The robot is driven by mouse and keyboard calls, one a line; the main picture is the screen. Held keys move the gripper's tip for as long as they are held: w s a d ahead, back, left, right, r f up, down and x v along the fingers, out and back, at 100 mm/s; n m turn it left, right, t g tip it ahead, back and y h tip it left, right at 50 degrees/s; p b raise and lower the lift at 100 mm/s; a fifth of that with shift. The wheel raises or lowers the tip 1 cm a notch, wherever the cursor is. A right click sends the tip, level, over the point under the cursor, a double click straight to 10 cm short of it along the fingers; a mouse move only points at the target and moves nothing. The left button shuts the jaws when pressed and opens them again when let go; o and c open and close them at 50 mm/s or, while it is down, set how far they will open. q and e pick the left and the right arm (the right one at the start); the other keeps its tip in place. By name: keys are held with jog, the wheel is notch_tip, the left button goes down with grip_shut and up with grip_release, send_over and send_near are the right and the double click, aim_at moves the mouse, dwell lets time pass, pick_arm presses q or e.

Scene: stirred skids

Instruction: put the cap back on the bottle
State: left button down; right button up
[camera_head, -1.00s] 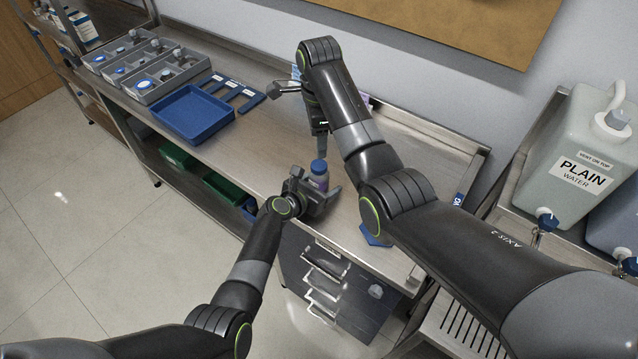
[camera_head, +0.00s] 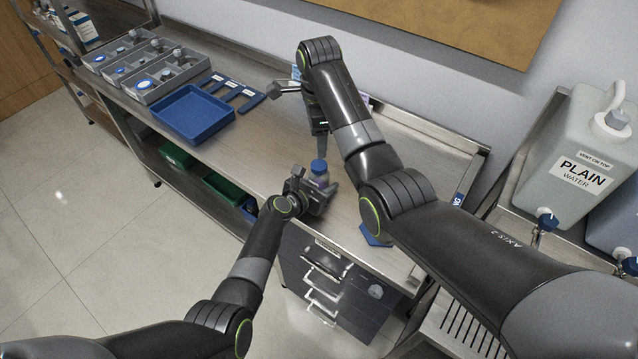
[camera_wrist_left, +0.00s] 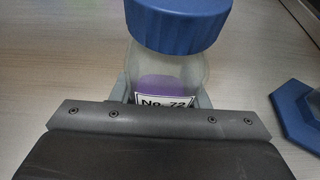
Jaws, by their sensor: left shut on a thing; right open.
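The bottle (camera_wrist_left: 165,72) is clear, with purple contents or a purple band and a white label reading "No. 72" in the left wrist view. A ribbed blue cap (camera_wrist_left: 178,22) sits on its top; whether it is screwed tight I cannot tell. The cap also shows in the head view (camera_head: 319,166). My left gripper (camera_head: 318,190) is shut on the bottle's body, below the cap, and hides its lower part. My right gripper (camera_head: 300,122) is open and empty, behind and above the bottle, with one finger pointing down near the cap.
A blue tray (camera_head: 192,113), blue labelled strips (camera_head: 232,90) and a grey divided organiser (camera_head: 146,66) lie at the bench's left. A blue hexagonal base (camera_head: 375,236) lies near the front edge, right of the bottle. A water container (camera_head: 590,150) stands far right.

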jog(key=n, duration=0.5)
jog(key=shift+n, duration=0.3)
jog(key=n, duration=0.4)
jog(key=shift+n, duration=0.3)
jog(key=n, duration=1)
jog(key=shift+n, duration=0.4)
jog(key=n, duration=0.4)
jog(key=shift+n, duration=0.3)
jog(key=n, duration=0.4)
jog(key=shift+n, duration=0.4)
jog(key=n, duration=0.4)
jog(key=shift+n, duration=0.3)
jog(key=n, duration=0.5)
jog(key=shift+n, duration=0.3)
